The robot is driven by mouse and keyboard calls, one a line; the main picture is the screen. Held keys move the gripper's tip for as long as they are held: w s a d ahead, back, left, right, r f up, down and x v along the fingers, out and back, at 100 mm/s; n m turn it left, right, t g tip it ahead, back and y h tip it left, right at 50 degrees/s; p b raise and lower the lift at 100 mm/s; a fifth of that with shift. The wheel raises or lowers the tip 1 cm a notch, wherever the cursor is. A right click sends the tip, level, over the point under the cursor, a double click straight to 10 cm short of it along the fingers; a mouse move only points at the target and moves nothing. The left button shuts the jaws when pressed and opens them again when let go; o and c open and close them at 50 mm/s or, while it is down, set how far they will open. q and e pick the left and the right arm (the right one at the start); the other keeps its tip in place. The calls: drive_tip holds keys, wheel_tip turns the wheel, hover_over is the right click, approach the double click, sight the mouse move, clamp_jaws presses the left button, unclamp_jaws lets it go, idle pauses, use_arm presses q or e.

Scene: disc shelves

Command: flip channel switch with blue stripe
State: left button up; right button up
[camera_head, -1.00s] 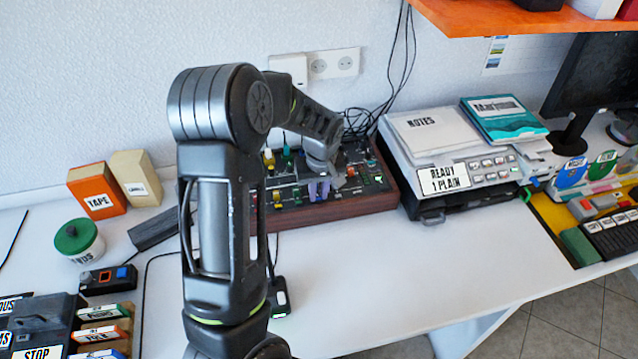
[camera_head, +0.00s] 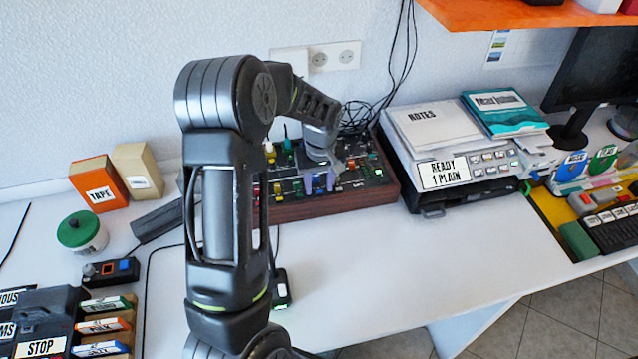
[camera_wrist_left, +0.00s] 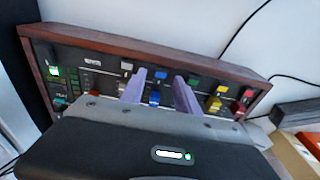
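A dark control panel with a wooden frame (camera_head: 335,207) stands on the desk against the wall. In the left wrist view, its panel (camera_wrist_left: 190,64) carries coloured pieces in white, blue, green, yellow and red. A blue stripe or cap (camera_wrist_left: 161,74) and a blue switch piece (camera_wrist_left: 155,98) show in one column. My left gripper (camera_head: 319,184) is over the panel, its two purple fingers apart. In the left wrist view the fingertips (camera_wrist_left: 160,78) stand either side of the blue column. Contact with the switch cannot be told. My right gripper is not in view.
A grey machine with a notes pad (camera_head: 430,125) stands right of the panel. A green-lidded jar (camera_head: 80,232), tape box (camera_head: 98,182) and small black device (camera_head: 110,272) are at left. The front middle of the desk (camera_head: 400,265) is clear.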

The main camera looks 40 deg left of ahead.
sight(320, 193)
use_arm(q)
wheel_tip(320, 193, up, 8)
drive_tip(key=shift+s+d+f+b, duration=0.15)
drive_tip(key=shift+s+d+b, duration=0.15)
drive_tip(key=shift+b, duration=0.15)
idle(0.4)
